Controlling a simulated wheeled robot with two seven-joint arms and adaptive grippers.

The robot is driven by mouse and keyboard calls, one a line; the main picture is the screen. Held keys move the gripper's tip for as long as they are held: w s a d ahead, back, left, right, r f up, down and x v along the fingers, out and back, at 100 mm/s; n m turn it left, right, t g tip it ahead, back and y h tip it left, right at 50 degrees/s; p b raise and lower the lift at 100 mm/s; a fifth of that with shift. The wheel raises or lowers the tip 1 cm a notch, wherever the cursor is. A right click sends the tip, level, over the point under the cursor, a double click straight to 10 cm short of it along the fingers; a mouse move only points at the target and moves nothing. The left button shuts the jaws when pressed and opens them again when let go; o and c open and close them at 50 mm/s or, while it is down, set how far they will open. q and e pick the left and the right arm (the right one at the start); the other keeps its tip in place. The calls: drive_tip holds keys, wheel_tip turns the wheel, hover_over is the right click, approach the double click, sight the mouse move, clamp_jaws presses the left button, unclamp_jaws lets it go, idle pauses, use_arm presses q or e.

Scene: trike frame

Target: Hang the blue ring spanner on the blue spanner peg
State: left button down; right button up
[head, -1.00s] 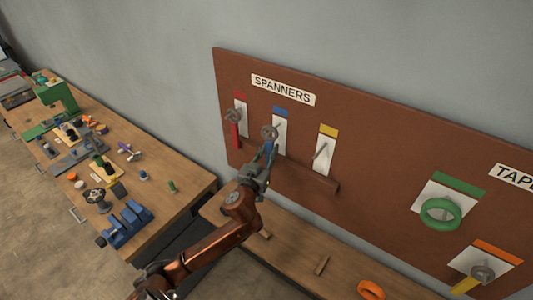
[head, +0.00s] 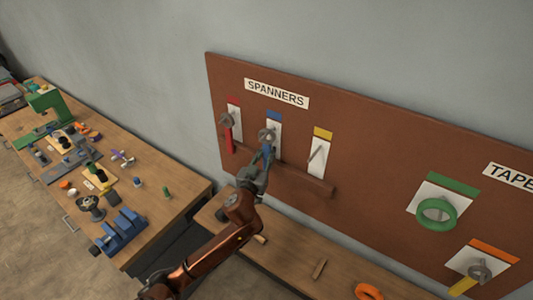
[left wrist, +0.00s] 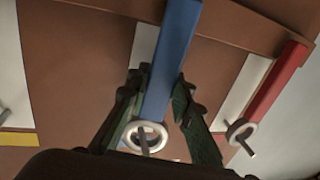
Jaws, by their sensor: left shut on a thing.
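The blue ring spanner has a blue handle (left wrist: 172,50) and a grey ring (head: 267,135). My left gripper (head: 257,172) is shut on the handle, with the ring end above the fingers in the head view. In the left wrist view, the fingers (left wrist: 160,92) lie on both sides of the handle. The blue spanner peg (left wrist: 141,138) shows within the ring's opening there and seems to pass through it. The ring is in front of the white panel under the blue label (head: 274,116). How far the ring sits along the peg is unclear. My right gripper is out of view.
A red spanner (head: 228,134) hangs on the peg to the left. The yellow-labelled peg (head: 317,153) to the right is empty. A ledge (head: 305,182) runs along the board below the spanners. Green tape (head: 436,213) hangs farther right.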

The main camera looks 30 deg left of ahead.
use_arm(q)
drive_tip(key=c, duration=1.6)
unclamp_jaws()
drive_tip(key=shift+s, duration=0.1)
